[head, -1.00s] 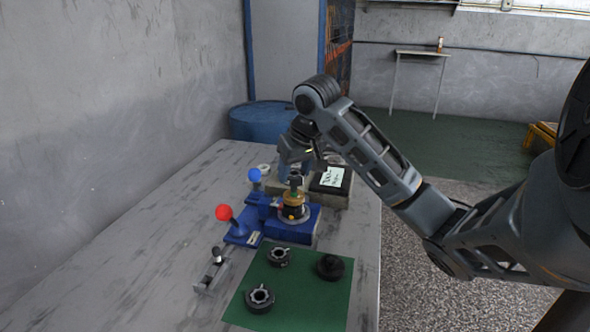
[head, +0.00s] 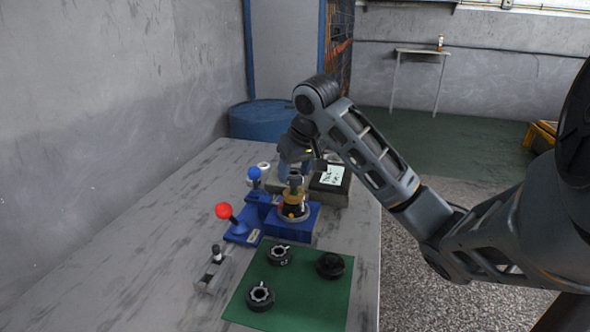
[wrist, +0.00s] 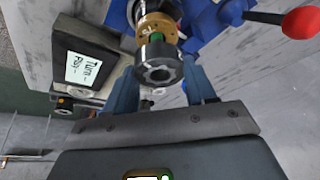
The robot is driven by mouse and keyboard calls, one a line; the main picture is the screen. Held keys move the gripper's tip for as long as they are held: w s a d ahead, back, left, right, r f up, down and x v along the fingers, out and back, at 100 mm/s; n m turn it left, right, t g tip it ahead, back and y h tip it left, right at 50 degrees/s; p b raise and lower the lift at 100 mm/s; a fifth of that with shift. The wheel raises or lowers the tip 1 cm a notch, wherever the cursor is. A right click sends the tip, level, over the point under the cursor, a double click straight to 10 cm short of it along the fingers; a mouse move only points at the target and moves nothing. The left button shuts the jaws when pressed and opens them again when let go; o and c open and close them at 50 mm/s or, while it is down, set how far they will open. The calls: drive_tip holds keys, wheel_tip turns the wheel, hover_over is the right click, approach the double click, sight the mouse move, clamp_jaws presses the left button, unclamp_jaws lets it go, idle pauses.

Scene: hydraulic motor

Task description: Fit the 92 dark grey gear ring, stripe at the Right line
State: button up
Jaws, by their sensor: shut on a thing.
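A dark grey ring (wrist: 158,65) with a notched bore is between the two blue fingers of my gripper (wrist: 160,78) in the wrist view. My gripper (head: 297,172) is shut on it, directly above the brass-coloured part (head: 294,197) of the motor. In the wrist view the ring lines up with the brass part (wrist: 157,24), with some green showing between them. I cannot tell whether the ring touches the motor. The motor stands on a blue base (head: 291,226). No number, stripe or Right line can be made out.
Several dark rings, including one (head: 260,297), lie on the green mat (head: 305,294). Beside the motor are a red-knobbed lever (head: 223,211), a blue-knobbed lever (head: 254,174) and a box with a note (head: 332,176). A small grey fixture (head: 214,271) stands left of the mat.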

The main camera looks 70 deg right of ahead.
sight(295, 181)
drive_tip(key=shift+f+b, duration=0.35)
drive_tip(key=shift+f, duration=0.25)
idle(0.8)
drive_tip(key=shift+f+b, duration=0.35)
drive_tip(key=shift+f, duration=0.25)
drive_tip(key=shift+f, duration=0.45)
idle(0.5)
drive_tip(key=o, duration=1.4)
drive_tip(key=shift+o, duration=0.3)
drive_tip(key=shift+o, duration=1.1)
